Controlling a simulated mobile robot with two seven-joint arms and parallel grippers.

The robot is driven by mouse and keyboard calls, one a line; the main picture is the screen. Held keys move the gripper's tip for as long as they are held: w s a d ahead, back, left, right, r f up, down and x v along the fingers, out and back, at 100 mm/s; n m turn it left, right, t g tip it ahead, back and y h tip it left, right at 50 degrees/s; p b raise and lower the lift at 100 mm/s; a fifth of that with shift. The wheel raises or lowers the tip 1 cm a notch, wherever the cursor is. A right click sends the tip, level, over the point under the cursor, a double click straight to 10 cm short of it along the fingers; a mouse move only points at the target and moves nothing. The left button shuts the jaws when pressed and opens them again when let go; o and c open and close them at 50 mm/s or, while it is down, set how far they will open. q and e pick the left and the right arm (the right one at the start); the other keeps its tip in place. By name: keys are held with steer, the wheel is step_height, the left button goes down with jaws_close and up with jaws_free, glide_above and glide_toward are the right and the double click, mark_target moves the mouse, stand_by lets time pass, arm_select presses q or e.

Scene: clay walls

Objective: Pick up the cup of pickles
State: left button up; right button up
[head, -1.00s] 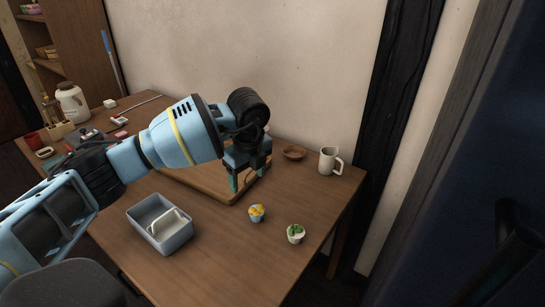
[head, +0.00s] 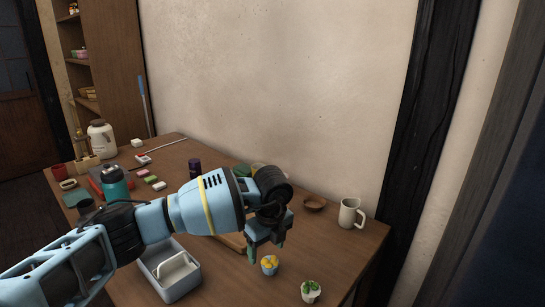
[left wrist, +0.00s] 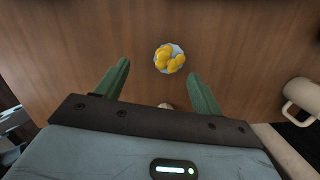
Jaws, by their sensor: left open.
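A small pale cup of yellow pieces (head: 269,265) stands on the table near its front right part. Another small white cup of green pieces (head: 311,291) stands to its right, nearer the front. I cannot tell for sure which holds pickles. My left gripper (head: 266,247) is open and empty, pointing down just behind and above the yellow cup. In the left wrist view the yellow cup (left wrist: 168,58) lies ahead, between the lines of the two green fingers and apart from them. My right gripper is not in view.
A white mug (head: 350,213) and a small brown bowl (head: 314,202) stand at the back right of the table (head: 340,250). A grey bin (head: 172,283) with a white thing inside sits left of the cups.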

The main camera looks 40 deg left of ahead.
mark_target(264, 267)
arm_select(q)
steer(key=shift+s+a+f, duration=0.15)
steer(key=shift+f, duration=2.05)
steer(key=shift+f, duration=0.1)
steer(key=c, duration=1.4)
steer(key=shift+f, duration=0.1)
steer(key=shift+c, duration=0.4)
